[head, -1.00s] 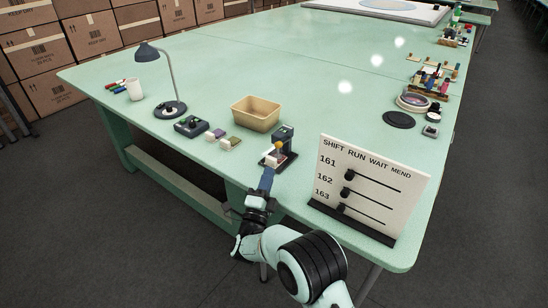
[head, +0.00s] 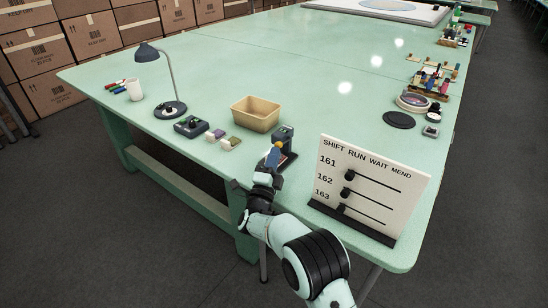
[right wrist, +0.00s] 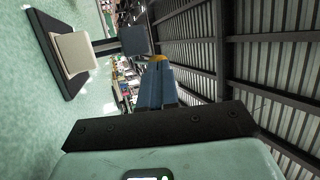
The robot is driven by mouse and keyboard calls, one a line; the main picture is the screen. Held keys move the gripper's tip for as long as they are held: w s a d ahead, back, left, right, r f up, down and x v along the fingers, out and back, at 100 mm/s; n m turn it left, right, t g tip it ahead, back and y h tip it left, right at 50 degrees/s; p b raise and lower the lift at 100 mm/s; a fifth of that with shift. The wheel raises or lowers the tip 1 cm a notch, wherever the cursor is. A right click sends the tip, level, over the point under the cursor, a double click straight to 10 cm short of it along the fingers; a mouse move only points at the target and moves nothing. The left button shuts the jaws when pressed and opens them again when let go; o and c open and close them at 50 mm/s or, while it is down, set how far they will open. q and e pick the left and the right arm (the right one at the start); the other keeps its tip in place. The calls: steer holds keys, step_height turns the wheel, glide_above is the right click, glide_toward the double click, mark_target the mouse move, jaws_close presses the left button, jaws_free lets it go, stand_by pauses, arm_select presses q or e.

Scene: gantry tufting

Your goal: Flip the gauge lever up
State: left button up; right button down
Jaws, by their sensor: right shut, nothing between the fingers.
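The gauge (head: 288,140) is a small dark device on a dark base near the table's front edge. Its lever has a yellow-orange knob (head: 279,145). The dark gauge head (right wrist: 138,40), its pale plate (right wrist: 73,52) and part of the yellow knob (right wrist: 158,57) show in the right wrist view. My right gripper (head: 272,158) has blue fingers, shut and empty, with the tips right at the knob. In the right wrist view the fingers (right wrist: 156,86) partly hide the knob; I cannot tell whether they touch it. My left gripper is not in view.
A white board (head: 372,190) with sliders stands close to the right of my right arm. A tan bin (head: 256,114) stands behind the gauge. Small blocks (head: 230,143), a dark box (head: 191,126) and a lamp (head: 170,108) are to the left. The table's middle is clear.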

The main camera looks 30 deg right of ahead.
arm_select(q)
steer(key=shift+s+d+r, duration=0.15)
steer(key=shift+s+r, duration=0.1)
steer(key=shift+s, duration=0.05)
arm_select(e)
steer(key=shift+r+y, duration=0.3)
steer(key=shift+r, duration=0.05)
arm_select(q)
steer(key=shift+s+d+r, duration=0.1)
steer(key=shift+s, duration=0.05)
arm_select(e)
steer(key=shift+r, duration=0.2)
arm_select(q)
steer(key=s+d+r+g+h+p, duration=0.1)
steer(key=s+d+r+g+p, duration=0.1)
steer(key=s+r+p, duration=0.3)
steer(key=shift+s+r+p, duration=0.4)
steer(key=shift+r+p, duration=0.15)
steer(key=shift+p, duration=0.1)
arm_select(e)
steer(key=r+g+y, duration=0.1)
steer(key=d+r+m+g+y, duration=0.1)
steer(key=r, duration=0.1)
steer(key=r+m+g+y, duration=0.1)
steer(key=g, duration=0.1)
steer(key=shift+w+d+r+y, duration=0.25)
steer(key=shift+w+y, duration=0.05)
